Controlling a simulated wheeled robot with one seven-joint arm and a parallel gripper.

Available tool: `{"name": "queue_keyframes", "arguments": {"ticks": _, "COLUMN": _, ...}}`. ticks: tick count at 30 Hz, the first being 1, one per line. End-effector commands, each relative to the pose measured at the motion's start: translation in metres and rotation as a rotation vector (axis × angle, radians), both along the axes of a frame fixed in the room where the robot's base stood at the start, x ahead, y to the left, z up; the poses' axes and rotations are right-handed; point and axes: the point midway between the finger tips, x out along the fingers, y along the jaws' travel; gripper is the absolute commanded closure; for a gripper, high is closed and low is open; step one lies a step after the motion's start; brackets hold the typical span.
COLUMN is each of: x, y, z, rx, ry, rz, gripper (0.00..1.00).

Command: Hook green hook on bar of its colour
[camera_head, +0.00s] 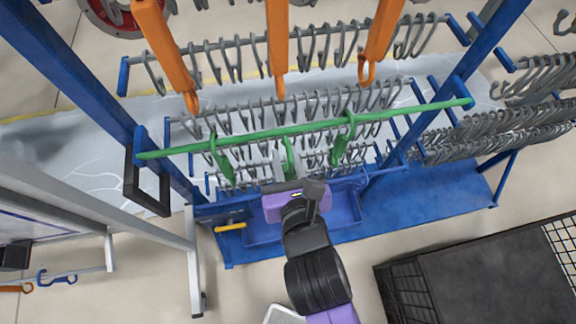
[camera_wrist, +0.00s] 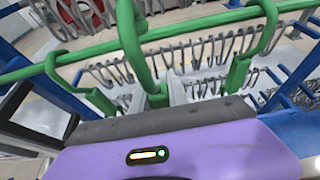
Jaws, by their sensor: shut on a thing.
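The green bar (camera_head: 260,135) runs across the blue frame; it also crosses the wrist view (camera_wrist: 205,22). My gripper (camera_head: 287,178) is below the bar's middle, shut on the lower end of a green hook (camera_head: 288,152). In the wrist view this held hook (camera_wrist: 134,48) stands upright, crossing the bar's line. Its top is cut off, so I cannot tell if it rests on the bar. Another green hook (camera_head: 220,160) hangs on the bar to the left, and a third green hook (camera_head: 343,140) to the right.
Orange hooks (camera_head: 277,50) hang above and behind the bar. Rows of grey hooks (camera_head: 300,108) fill the racks behind. A blue frame post (camera_head: 85,80) stands left. A dark crate (camera_head: 470,260) stands at lower right.

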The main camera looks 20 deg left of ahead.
Motion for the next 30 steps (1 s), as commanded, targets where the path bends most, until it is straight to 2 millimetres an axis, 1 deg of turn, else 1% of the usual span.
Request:
{"name": "queue_keyframes", "arguments": {"ticks": 22, "x": 0.046, "y": 0.030, "z": -0.003, "rx": 0.002, "ry": -0.001, "rz": 0.000, "gripper": 1.00}}
{"name": "queue_keyframes", "arguments": {"ticks": 30, "x": 0.048, "y": 0.032, "z": -0.022, "rx": -0.001, "ry": 0.001, "rz": 0.000, "gripper": 1.00}}
